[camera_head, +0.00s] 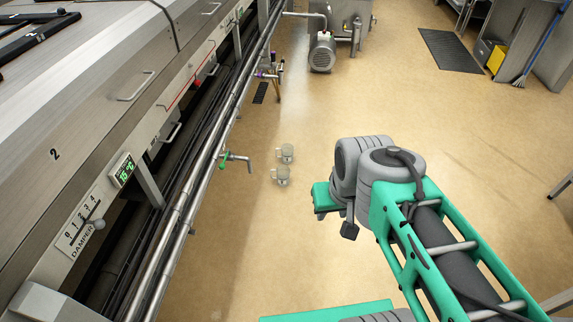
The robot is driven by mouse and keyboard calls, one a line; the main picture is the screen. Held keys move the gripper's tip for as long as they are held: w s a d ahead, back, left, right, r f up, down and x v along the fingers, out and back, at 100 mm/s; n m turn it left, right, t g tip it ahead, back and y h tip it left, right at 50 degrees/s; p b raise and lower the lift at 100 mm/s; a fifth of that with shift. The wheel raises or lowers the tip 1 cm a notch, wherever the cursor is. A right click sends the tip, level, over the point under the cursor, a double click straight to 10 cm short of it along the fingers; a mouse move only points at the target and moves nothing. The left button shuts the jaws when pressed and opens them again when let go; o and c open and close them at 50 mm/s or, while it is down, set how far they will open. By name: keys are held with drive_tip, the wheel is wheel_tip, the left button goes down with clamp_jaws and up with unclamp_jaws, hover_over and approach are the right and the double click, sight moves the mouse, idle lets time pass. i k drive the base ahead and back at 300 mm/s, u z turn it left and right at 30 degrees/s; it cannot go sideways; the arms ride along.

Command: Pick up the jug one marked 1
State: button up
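Two small clear jugs with handles stand upright on the tan floor, beside the pipes of the long steel machine. One jug (286,153) is farther off. The other jug (282,176) is nearer, just below it in the picture. No number can be read on either, so I cannot tell which is jug one. My gripper (335,208) seems to be at the green and dark end of my arm, to the right of the jugs and apart from them. Its fingers are not clear, so I cannot tell whether it is open.
A green-handled valve (225,160) sticks out from the pipes (200,165) left of the jugs. A motor pump (322,52) stands at the back. A dark mat (450,50) and a yellow bin (496,59) are at the back right. The floor around the jugs is clear.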

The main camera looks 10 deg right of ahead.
sight(288, 149)
drive_tip(key=z, duration=0.4)
drive_tip(key=i, duration=2.25)
drive_tip(key=u, duration=1.2)
drive_tip(key=i, duration=0.55)
drive_tip(key=u, duration=0.45)
